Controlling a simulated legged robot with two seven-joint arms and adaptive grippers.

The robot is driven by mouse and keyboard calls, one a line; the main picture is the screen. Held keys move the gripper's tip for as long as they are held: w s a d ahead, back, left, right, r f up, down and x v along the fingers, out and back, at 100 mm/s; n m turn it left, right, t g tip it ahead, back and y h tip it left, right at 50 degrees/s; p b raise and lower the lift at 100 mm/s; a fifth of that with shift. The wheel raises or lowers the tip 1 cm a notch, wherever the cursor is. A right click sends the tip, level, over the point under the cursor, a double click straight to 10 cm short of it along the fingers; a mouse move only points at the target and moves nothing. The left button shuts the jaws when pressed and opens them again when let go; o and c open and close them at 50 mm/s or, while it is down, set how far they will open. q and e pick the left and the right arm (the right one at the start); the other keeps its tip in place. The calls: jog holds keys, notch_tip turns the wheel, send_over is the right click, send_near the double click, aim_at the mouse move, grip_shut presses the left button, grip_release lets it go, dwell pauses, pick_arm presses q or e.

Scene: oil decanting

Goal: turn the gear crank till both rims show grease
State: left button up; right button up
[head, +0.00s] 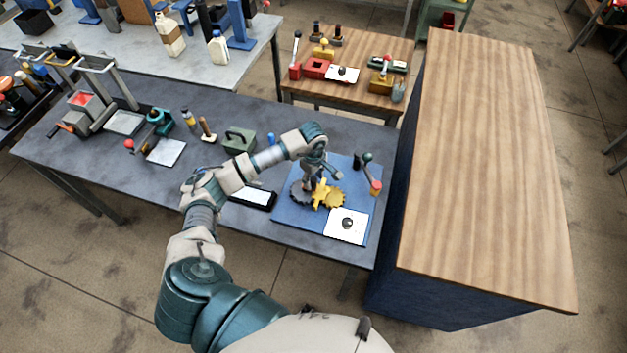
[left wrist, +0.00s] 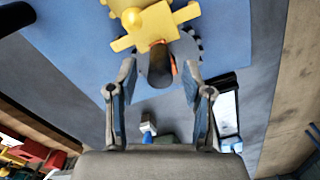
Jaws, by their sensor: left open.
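A blue mat (head: 291,229) on the dark bench carries a dark gear (head: 299,194) meshed with a yellow gear (head: 336,199). A yellow cross-shaped piece (head: 320,193) sits over them; the cross piece also shows at the top of the left wrist view (left wrist: 160,26). My left gripper (head: 312,181) is over the dark gear side, pointing down. In the left wrist view its open fingers (left wrist: 160,72) stand on either side of a dark upright post (left wrist: 160,65), seemingly the crank's handle; contact is unclear. Grease on the rims cannot be made out. My right gripper is out of view.
A lever with a dark knob and red base (head: 374,187) stands at the mat's right edge. A white card (head: 346,226) lies at its front. A black tablet (head: 262,199) and green box (head: 238,141) lie left. A tall wood-topped cabinet (head: 485,150) borders the right.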

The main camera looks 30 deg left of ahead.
pick_arm(q)
jog(key=shift+f, duration=1.35)
grip_shut()
